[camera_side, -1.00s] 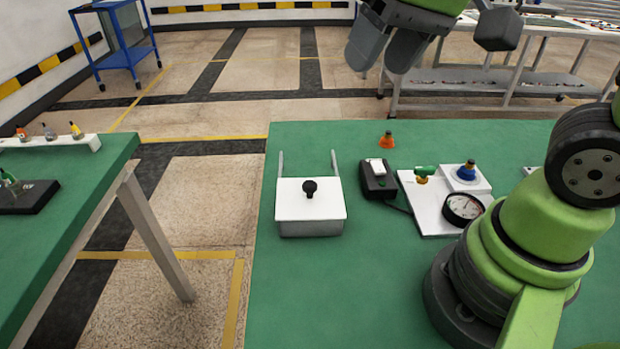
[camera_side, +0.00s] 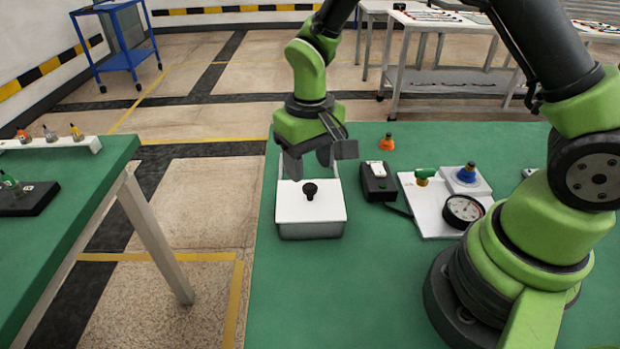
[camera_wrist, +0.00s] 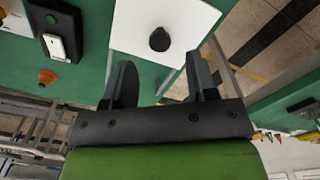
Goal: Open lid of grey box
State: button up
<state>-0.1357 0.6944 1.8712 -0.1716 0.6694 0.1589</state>
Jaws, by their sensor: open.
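The grey box (camera_side: 311,230) stands on the green table, with its pale flat lid (camera_side: 326,207) on top. A round black knob (camera_side: 310,190) sticks up from the middle of the lid. The lid lies shut on the box. My gripper (camera_side: 308,165) is over the back part of the box, pointing down, with its fingers apart and nothing between them. In the wrist view the lid (camera_wrist: 150,20) and its knob (camera_wrist: 160,39) show ahead of the spread fingers, and the knob is clear of them. The rails behind the box are partly hidden by my gripper.
A black switch box (camera_side: 378,185) stands right of the grey box. Beyond it, a white panel (camera_side: 432,205) carries a green valve, a blue knob and a gauge (camera_side: 463,209). An orange cone-shaped piece (camera_side: 387,142) is at the back. The table's front is clear.

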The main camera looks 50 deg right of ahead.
aim_at(310, 185)
notch_tip(310, 185, down, 4)
jog(key=shift+f, duration=0.1)
jog(key=shift+w+d, duration=0.1)
grip_shut()
